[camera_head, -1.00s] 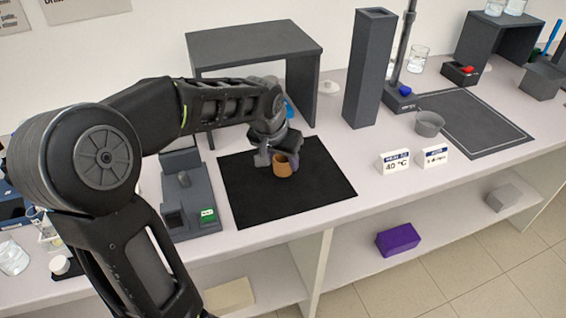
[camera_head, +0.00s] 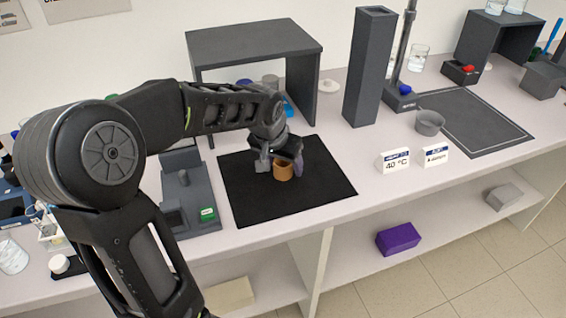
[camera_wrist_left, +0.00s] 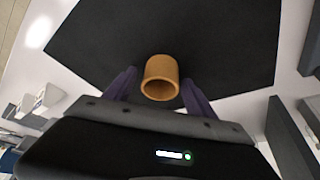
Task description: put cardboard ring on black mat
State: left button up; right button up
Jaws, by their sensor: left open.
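The cardboard ring (camera_head: 283,172) is a short brown tube standing on the black mat (camera_head: 255,200). In the left wrist view the ring (camera_wrist_left: 160,80) stands between the two purple fingers, with dark gaps on both sides. The mat (camera_wrist_left: 210,35) lies under and around it. My left gripper (camera_head: 281,170) is open around the ring and low over the mat; it also shows in the left wrist view (camera_wrist_left: 158,88). The fingers do not appear to touch the ring. My right gripper is not in view.
A dark shelf stand (camera_head: 255,45) is behind the mat. A grey device with a green display (camera_head: 207,214) stands left of the mat. A tall grey column (camera_head: 368,70) and two small white signs (camera_head: 393,162) are to the right. The mat's front part is clear.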

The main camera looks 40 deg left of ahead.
pick_arm(q)
jog(key=shift+r, duration=0.1)
jog(key=shift+r, duration=0.2)
jog(key=v, duration=1.1)
jog(key=shift+s+r, duration=0.15)
jog(key=shift+r, duration=0.25)
